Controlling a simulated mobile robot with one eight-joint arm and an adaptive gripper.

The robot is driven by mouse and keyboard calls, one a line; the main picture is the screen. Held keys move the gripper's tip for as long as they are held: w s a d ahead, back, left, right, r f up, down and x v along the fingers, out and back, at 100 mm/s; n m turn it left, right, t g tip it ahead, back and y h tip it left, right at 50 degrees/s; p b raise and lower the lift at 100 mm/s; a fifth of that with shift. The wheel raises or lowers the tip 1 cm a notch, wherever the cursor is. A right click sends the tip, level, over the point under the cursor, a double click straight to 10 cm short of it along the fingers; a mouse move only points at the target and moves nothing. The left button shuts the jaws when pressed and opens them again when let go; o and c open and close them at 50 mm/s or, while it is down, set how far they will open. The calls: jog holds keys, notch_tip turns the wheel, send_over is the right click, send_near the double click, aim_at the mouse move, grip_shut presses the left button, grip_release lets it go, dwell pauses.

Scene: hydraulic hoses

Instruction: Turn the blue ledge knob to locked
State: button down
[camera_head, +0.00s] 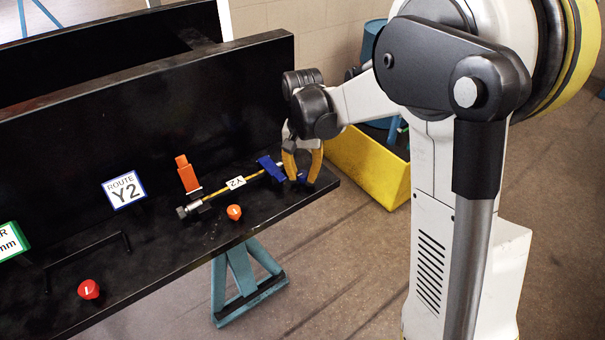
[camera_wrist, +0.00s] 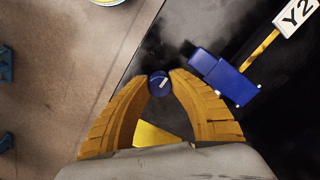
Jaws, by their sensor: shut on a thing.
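The blue ledge knob (camera_wrist: 159,83) is a small round knob with a white mark on its top, near the middle of the wrist view. My gripper (camera_wrist: 159,78) has its two yellow fingers on either side of the knob, shut on it at the fingertips. In the head view my gripper (camera_head: 302,178) points down at the right end of the black ledge (camera_head: 150,283). There the fingers mostly hide the knob. The white mark runs slightly tilted from level in the wrist view. I cannot tell from it which setting is locked.
A blue clamp (camera_head: 268,167) holds the yellow hose (camera_head: 222,190) just left of my gripper; it also shows in the wrist view (camera_wrist: 223,76). An orange lever (camera_head: 187,175), an orange knob (camera_head: 234,212) and a red knob (camera_head: 88,289) stand along the ledge. A yellow bin (camera_head: 368,168) is on the floor behind.

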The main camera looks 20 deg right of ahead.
aim_at(303, 174)
jog(key=c, duration=1.1)
grip_release()
jog(key=shift+r, duration=0.1)
notch_tip(303, 174, up, 12)
jog(key=shift+s, duration=0.1)
jog(key=s+f+n+t+b, duration=0.2)
jog(key=s+t, duration=0.1)
jog(key=s, duration=0.7)
jog(key=s+f+n+t+b, duration=0.2)
jog(key=s+f+n+t, duration=0.1)
jog(key=s, duration=0.7)
jog(key=shift+f+n+t+b, duration=0.3)
jog(key=shift+t+b, duration=0.1)
jog(key=shift+t, duration=0.2)
